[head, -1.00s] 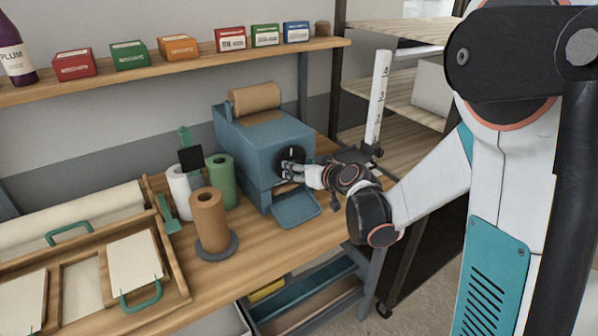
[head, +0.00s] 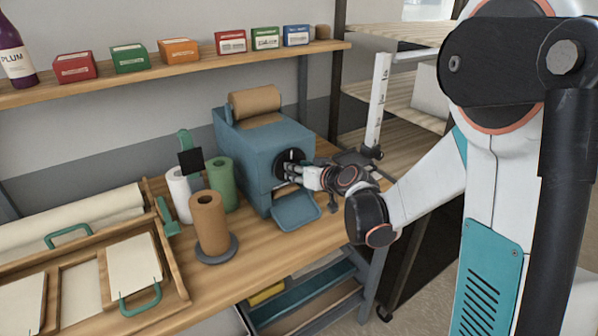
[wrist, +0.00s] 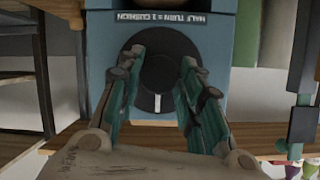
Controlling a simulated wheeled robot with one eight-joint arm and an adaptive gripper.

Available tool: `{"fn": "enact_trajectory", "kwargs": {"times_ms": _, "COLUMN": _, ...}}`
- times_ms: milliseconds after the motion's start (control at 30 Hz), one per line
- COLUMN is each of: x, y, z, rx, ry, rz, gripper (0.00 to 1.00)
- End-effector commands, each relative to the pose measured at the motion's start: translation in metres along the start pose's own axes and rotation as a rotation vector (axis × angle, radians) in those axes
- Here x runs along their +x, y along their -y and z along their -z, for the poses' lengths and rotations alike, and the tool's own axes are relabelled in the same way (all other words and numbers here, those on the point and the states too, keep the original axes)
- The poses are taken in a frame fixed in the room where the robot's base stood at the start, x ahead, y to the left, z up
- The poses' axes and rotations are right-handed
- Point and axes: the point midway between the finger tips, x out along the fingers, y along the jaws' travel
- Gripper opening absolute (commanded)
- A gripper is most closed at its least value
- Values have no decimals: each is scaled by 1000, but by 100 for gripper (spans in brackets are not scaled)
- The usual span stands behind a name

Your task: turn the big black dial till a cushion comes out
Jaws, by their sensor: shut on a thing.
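The big black dial (wrist: 158,84) is on the front of the blue machine (head: 258,150). In the wrist view it shows a white mark at the picture's lower side, and a label reading "HALF TURN = 1 CUSHION" appears upside down. My gripper (head: 288,170) is at the dial, its two teal fingers (wrist: 157,92) on either side of the dial's middle and shut on it. A roll of brown paper (head: 255,101) sits on top of the machine. The blue tray (head: 296,212) below the dial looks empty. No cushion shows. The gripper partly hides the dial in the head view.
A brown roll on a stand (head: 209,224), a green roll (head: 222,185) and a white roll (head: 179,193) stand left of the machine. A white measuring post (head: 378,100) stands to the right. Small boxes line the shelf (head: 200,62) above. A wooden tray with paper (head: 133,262) lies front left.

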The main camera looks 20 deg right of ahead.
Motion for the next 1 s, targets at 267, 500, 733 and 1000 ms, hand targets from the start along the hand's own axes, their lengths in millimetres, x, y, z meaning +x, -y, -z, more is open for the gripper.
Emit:
{"fn": "enact_trajectory", "kwargs": {"times_ms": 267, "x": 0, "y": -3, "z": 0, "rx": 145, "ry": 13, "rz": 56, "gripper": 10}}
{"fn": "enact_trajectory", "kwargs": {"times_ms": 500, "x": 1, "y": -5, "z": -1, "rx": 347, "ry": 31, "rz": 137, "gripper": 10}}
{"fn": "enact_trajectory", "kwargs": {"times_ms": 733, "x": 1, "y": -6, "z": -2, "rx": 550, "ry": 50, "rz": 218, "gripper": 10}}
{"fn": "enact_trajectory", "kwargs": {"times_ms": 1000, "x": 2, "y": -8, "z": -3, "rx": 787, "ry": 71, "rz": 313, "gripper": 10}}
